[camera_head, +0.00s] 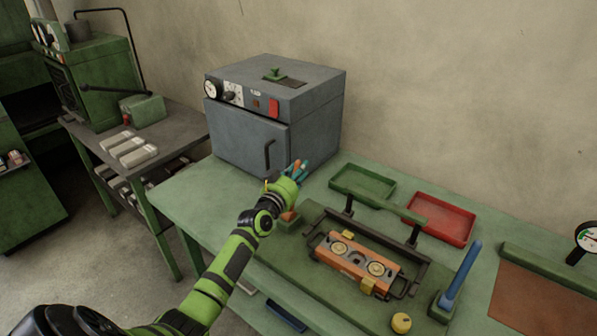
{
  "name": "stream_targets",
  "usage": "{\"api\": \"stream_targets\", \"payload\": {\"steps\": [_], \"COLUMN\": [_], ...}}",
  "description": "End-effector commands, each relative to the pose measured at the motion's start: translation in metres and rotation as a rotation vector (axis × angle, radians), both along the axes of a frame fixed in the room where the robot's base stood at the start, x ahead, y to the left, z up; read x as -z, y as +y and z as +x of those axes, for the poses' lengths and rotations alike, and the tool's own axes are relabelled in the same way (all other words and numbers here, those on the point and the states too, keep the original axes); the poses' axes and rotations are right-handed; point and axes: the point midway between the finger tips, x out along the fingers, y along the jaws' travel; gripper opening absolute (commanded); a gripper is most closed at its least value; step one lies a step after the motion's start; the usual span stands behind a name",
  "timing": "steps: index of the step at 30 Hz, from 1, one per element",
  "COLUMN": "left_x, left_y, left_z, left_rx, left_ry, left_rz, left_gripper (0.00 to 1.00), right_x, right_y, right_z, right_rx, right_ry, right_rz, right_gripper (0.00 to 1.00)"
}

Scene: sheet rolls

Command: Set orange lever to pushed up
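The orange lever shows in two small parts around my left gripper: an orange tip (296,166) among the fingers, and a lower orange part (289,216) just under the hand at a green base (288,225). The middle of the lever is hidden behind the hand, so its exact tilt is hard to tell. My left gripper (299,172), with teal fingertips, is at the lever, in front of the grey oven. Whether its fingers close on the lever or only stand around it cannot be told. My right gripper is not in view.
The grey oven (245,135) stands close behind the hand. A fixture with an orange block (352,262) is to the right. Green (362,184) and red (440,218) trays lie behind it. A blue lever (462,272) and a yellow knob (401,322) stand at the right.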

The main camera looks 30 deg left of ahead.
Motion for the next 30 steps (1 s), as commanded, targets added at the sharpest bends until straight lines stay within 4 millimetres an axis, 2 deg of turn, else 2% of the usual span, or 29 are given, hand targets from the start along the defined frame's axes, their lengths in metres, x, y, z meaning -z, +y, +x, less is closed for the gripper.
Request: {"api": "stream_targets", "payload": {"steps": [5,11,17,24,30], "left_x": [0.001,0.004,0.008,0.011,0.012], "left_y": [0.000,0.001,0.001,0.003,0.005], "left_z": [0.000,-0.005,-0.017,-0.045,-0.069], "left_rx": [-0.001,0.000,0.001,0.003,0.001], "left_ry": [-0.003,-0.047,-0.157,-0.366,-0.531], "left_rz": [-0.002,-0.003,-0.011,-0.028,-0.043], "left_gripper": [0.00,0.00,0.00,0.00,0.00], "right_x": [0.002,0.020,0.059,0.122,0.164], "right_y": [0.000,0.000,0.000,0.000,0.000], "right_z": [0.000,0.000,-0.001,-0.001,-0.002], "right_rx": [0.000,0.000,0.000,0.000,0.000], "right_ry": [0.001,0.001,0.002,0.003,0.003], "right_rz": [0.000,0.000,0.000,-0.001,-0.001], "right_gripper": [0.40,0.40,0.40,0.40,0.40]}}
